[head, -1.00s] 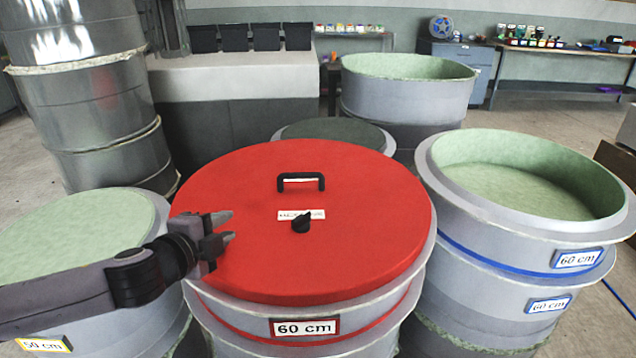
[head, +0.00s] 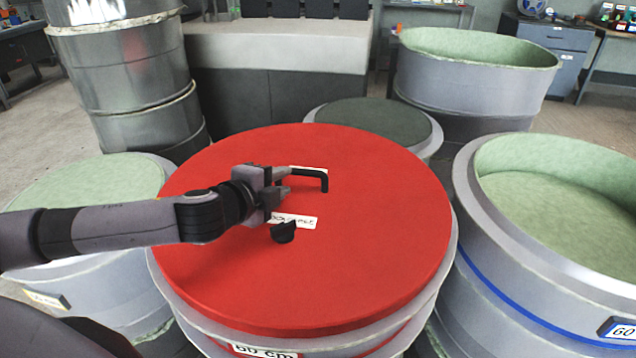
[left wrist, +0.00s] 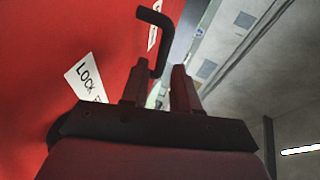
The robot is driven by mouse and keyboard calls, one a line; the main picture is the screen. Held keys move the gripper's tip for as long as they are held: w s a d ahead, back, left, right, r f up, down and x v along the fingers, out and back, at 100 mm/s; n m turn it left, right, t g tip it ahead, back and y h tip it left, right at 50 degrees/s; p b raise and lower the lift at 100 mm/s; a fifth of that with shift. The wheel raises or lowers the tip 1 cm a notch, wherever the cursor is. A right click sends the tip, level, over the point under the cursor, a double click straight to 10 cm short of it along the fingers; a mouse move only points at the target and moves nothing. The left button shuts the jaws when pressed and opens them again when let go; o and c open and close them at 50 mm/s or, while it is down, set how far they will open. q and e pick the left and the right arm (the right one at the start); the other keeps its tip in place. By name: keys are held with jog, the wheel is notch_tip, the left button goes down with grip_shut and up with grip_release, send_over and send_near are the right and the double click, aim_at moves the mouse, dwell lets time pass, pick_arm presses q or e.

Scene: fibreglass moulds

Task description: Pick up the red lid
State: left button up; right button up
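The red lid (head: 370,230) lies flat on a grey round mould (head: 450,262) in the middle of the head view. A black bar handle (head: 324,180) stands on the lid, with a black knob (head: 283,233) and white labels near it. My left gripper (head: 286,187) is over the lid at the left end of the handle and hides part of it. In the left wrist view the gripper (left wrist: 160,72) has its two fingers apart. The handle (left wrist: 156,38) shows at the fingertips, close to the left finger; I cannot tell whether they touch. My right gripper is not in view.
A green-lined mould (head: 560,200) stands close on the right, and another (head: 90,188) on the left under my arm. A smaller dark-topped mould (head: 375,122) and a tall green-lined one (head: 475,75) stand behind. Stacked metal drums (head: 130,75) rise at the back left.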

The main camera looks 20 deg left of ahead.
aim_at(299, 171)
pick_arm(q)
jog(key=shift+w+d, duration=0.15)
jog(key=shift+w, duration=0.45)
jog(key=shift+p+x, duration=0.45)
jog(key=shift+x, duration=2.75)
jog(key=shift+d, duration=0.1)
grip_shut()
jog(key=shift+r, duration=0.25)
